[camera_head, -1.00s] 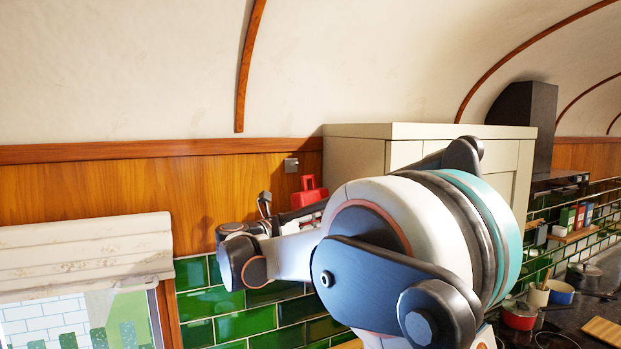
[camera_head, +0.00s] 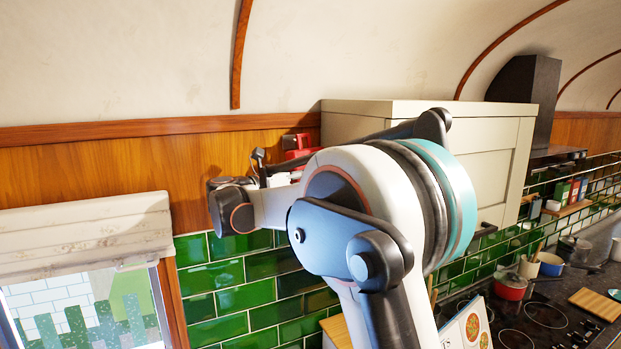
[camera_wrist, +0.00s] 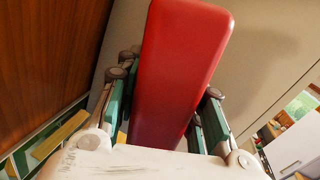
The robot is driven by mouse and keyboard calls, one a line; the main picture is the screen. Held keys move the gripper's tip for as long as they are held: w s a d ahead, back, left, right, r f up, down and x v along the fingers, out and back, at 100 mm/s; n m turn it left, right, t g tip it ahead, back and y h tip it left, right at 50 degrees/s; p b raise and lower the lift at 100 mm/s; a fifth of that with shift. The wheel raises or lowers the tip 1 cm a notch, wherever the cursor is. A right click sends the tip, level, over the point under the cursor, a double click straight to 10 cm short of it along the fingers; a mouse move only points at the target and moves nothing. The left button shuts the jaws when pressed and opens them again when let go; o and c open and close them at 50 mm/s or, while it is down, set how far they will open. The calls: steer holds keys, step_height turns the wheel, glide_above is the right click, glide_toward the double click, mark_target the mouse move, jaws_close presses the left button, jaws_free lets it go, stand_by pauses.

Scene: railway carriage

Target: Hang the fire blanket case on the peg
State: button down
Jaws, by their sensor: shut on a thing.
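The red fire blanket case (camera_wrist: 185,60) fills the middle of the wrist view, between the two fingers of my gripper (camera_wrist: 166,108), which is shut on it. In the head view the case (camera_head: 297,147) shows only in part, high on the wood panel beside the cabinet, behind my arm. Its lower part is hidden by the arm. The peg is not clearly visible now; the red case covers the spot on the panel where a small grey fitting showed earlier. I cannot tell whether the case touches it.
A cream cabinet (camera_head: 440,130) stands close to the right of the case. The wood panel (camera_head: 100,172) is clear to the left, above a window blind (camera_head: 85,240). Green tiles (camera_head: 240,300) lie below. A hob with a red pot (camera_head: 510,287) is at lower right.

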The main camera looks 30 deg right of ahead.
steer(key=w+f+p, duration=0.1)
steer(key=w, duration=0.6)
steer(key=shift+w+f, duration=0.2)
steer(key=shift+w, duration=0.2)
stand_by(0.6)
stand_by(0.3)
stand_by(0.3)
steer(key=c, duration=1)
jaws_free()
steer(key=shift+a, duration=0.1)
